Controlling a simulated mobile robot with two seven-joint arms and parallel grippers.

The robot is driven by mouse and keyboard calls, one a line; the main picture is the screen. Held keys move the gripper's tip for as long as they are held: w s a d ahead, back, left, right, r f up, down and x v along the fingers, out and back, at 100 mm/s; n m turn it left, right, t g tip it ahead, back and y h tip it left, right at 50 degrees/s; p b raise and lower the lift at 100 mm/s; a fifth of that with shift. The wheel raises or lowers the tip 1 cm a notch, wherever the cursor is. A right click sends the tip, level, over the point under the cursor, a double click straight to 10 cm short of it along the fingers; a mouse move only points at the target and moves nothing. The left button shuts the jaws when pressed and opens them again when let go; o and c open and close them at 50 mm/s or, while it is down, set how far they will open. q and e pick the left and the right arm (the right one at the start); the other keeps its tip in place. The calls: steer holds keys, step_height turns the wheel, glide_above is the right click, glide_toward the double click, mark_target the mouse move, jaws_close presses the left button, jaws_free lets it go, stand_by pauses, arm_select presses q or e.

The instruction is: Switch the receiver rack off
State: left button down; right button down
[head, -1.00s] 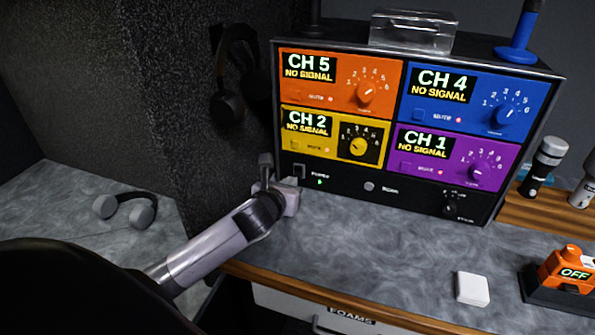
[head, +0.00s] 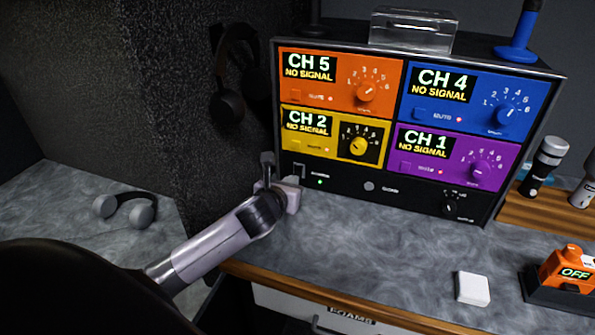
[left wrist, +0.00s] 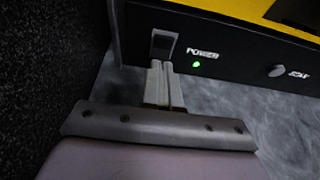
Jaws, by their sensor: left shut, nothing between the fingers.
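The receiver rack (head: 340,187) stands on the grey counter, with orange, blue, yellow and purple units that all read NO SIGNAL. Its black power switch (head: 299,171) is at the lower left of the front, beside a lit green light (head: 320,182). In the left wrist view the switch (left wrist: 163,42) is just beyond my fingertips, and the green light (left wrist: 196,64) is lit. My left gripper (left wrist: 160,66) is shut and empty, its tips at or very near the switch's lower edge; contact is unclear. It also shows in the head view (head: 272,178). My right gripper is not in view.
A dark textured wall (head: 165,110) is close on the left, with black headphones (head: 232,75) hanging there. Grey headphones (head: 125,208) lie on the left surface. A white block (head: 473,288) and an orange device reading OFF (head: 570,270) are at the right. The middle counter is clear.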

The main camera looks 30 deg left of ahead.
arm_select(q)
steer(key=shift+x, duration=1.1)
stand_by(0.4)
steer(key=shift+s, duration=0.1)
steer(key=shift+v, duration=3.4)
